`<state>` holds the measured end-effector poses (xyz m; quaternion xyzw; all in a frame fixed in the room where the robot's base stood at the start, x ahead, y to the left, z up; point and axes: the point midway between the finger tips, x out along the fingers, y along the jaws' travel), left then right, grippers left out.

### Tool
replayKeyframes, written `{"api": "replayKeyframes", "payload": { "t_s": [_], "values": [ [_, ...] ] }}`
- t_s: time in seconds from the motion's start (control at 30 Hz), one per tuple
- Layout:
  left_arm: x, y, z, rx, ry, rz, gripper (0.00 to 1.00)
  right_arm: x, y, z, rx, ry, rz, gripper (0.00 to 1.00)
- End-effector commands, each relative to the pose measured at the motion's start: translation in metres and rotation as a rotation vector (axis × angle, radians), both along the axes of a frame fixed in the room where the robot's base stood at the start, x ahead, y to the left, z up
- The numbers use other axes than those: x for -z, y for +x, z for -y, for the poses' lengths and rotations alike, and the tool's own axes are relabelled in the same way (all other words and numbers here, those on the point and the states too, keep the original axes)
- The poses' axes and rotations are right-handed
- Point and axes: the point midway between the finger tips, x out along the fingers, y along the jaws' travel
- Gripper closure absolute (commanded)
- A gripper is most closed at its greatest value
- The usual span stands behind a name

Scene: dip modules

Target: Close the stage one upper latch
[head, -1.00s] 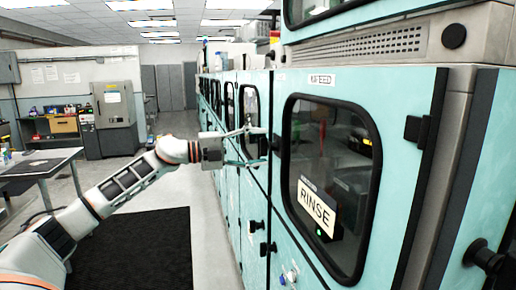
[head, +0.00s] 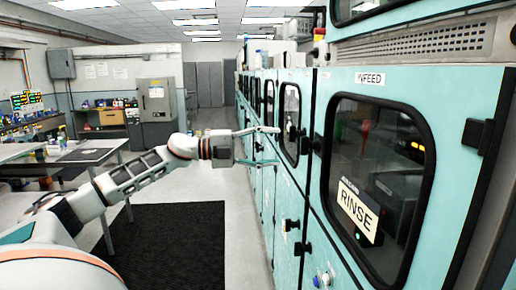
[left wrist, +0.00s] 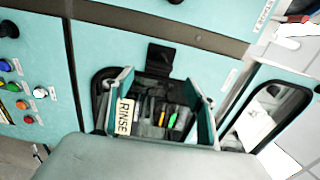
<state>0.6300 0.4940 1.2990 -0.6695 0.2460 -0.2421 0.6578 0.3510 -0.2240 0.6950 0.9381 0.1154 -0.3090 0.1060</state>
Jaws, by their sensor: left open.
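My left gripper (head: 276,146) is open and empty in the head view, held in front of the teal cabinet row at the height of the windows. Dark latch fittings (head: 317,143) show on the door seam just right of its fingertips; their exact position is too small to tell. In the left wrist view the open fingers (left wrist: 160,98) frame a dark window with a RINSE sign (left wrist: 124,116). A black fitting (left wrist: 160,57) lies above that window. I see no contact between fingers and fitting. My right gripper is out of view.
The nearest door, under the INFEED label (head: 370,78), has a large window and another RINSE sign (head: 358,211). Lower black latches (head: 302,249) stick out below. A work table (head: 110,165) stands at left. A black mat (head: 168,245) lies on the clear aisle floor.

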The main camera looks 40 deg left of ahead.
Motion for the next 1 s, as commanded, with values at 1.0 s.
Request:
{"api": "replayKeyframes", "payload": {
  "t_s": [1.0],
  "values": [
    [-0.001, -0.028, -0.023, 0.001, 0.001, 0.001, 0.43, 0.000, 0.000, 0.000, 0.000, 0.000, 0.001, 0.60]
  ]
}}
